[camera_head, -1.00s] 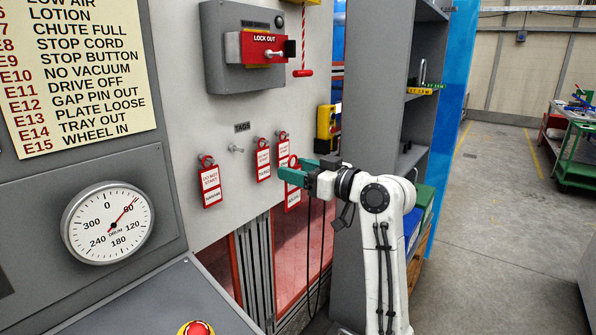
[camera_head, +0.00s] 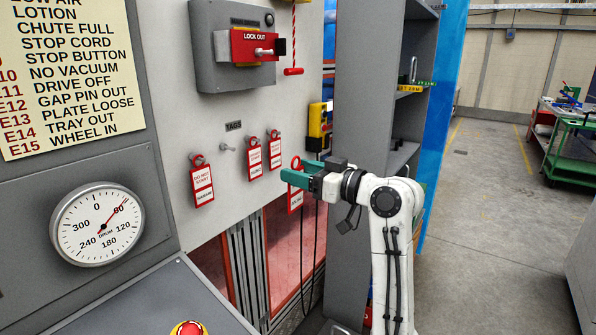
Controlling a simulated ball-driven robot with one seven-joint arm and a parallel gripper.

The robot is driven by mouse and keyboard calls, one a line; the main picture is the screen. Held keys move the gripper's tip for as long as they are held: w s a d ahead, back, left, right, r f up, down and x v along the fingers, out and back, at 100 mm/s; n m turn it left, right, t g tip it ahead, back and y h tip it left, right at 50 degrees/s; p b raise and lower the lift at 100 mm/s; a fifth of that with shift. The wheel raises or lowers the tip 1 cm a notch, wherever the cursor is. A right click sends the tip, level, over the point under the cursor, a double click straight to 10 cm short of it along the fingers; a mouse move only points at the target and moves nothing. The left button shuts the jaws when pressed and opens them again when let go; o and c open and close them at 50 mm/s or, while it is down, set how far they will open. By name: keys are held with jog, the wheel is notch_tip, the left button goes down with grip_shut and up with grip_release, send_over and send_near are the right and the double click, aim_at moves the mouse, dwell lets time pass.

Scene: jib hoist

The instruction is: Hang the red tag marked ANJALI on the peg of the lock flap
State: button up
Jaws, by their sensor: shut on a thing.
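My gripper (camera_head: 295,178) has green fingers and is shut on a red tag (camera_head: 295,201). The tag's red ring shows above the fingers and its red and white lower part hangs below them. Its middle is hidden by the fingers and its name is too small to read surely. The gripper and tag are in front of the panel's right edge, right of the hanging tags. The red lock flap (camera_head: 246,46), marked LOCK OUT, is on a grey box (camera_head: 215,75) higher up and to the left. A silver peg (camera_head: 264,51) sticks out from the flap, with no tag on it.
Three red tags hang from pegs below the TAGS label: left (camera_head: 202,184), middle (camera_head: 254,158) and right (camera_head: 274,151). A bare peg (camera_head: 228,148) is between the left two. A red-handled cord (camera_head: 293,71) hangs beside the lock box. A grey shelf unit (camera_head: 362,90) stands right.

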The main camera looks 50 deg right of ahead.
jog(key=shift+s, duration=1.45)
dwell(0.6)
